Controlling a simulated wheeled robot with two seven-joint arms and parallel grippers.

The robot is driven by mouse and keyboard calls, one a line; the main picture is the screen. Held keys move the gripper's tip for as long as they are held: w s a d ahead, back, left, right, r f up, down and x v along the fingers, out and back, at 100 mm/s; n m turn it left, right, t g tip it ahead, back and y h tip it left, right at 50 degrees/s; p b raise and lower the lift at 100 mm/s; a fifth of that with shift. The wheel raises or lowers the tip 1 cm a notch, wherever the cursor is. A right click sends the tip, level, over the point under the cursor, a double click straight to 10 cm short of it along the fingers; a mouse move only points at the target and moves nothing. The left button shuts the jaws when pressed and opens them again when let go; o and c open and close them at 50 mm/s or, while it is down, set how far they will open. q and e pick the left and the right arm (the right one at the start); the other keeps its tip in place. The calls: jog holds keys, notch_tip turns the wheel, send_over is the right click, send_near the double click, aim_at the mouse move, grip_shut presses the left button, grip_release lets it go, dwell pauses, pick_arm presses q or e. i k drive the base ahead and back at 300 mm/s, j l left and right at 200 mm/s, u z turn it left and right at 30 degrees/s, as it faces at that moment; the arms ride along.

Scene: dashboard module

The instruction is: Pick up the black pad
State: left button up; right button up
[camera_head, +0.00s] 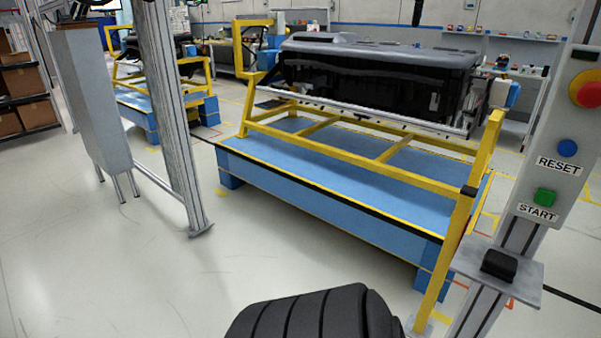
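A small black pad (499,264) with a rounded top sits on a flat grey bracket (498,275) at the right. The bracket is fixed to the post below the button panel. Neither of my grippers shows in the head view, and nothing of mine touches the pad.
Above the pad is a grey panel (544,185) with a green START, a blue RESET and a red button. Behind stands a blue platform (330,205) with a yellow frame (370,165) holding a black dashboard module (370,75). A metal post (172,110) stands left. The left floor is open.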

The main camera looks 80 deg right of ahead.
aim_at(501, 265)
jog(key=z, duration=4.1)
